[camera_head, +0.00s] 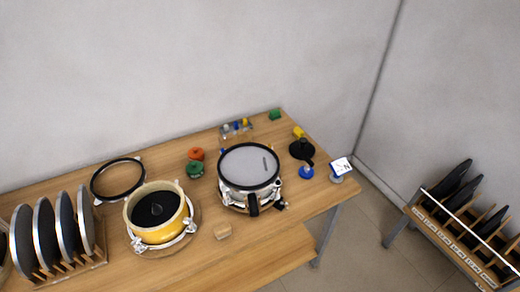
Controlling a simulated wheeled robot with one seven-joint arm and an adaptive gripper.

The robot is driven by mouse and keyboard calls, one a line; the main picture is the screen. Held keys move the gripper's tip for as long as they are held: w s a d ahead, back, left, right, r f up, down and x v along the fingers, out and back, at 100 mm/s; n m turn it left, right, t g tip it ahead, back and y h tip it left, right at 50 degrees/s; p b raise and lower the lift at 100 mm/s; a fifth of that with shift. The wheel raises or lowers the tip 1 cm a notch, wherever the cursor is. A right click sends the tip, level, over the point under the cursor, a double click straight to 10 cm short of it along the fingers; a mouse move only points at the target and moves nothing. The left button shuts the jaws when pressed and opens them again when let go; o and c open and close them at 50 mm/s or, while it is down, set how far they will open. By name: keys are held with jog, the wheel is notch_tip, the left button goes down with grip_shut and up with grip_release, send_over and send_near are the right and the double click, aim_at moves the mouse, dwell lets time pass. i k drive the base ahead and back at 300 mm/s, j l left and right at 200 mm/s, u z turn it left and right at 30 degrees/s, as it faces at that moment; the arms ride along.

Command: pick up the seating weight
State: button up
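No thing in view is labelled as the seating weight, and I cannot tell for sure which one it is. A round black object (302,149) with a raised part lies at the right of the wooden table, beside the grey-topped drum (249,167). A small orange round piece (195,154) and a green one (195,170) stand close together left of that drum. My gripper is not in view.
A black hoop (118,179) lies behind the yellow drum. Upright discs fill a wooden rack (75,271) at left. Another rack (447,243) stands apart at right.

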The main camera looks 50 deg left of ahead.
aim_at(298, 148)
jog(key=j+u, duration=0.1)
jog(key=u, duration=1.35)
jog(key=i+l+u, duration=0.3)
jog(key=i+l, duration=0.3)
jog(key=i, duration=0.15)
jog(key=i+l+u, duration=0.35)
jog(key=i+l, duration=0.3)
jog(key=l, duration=0.15)
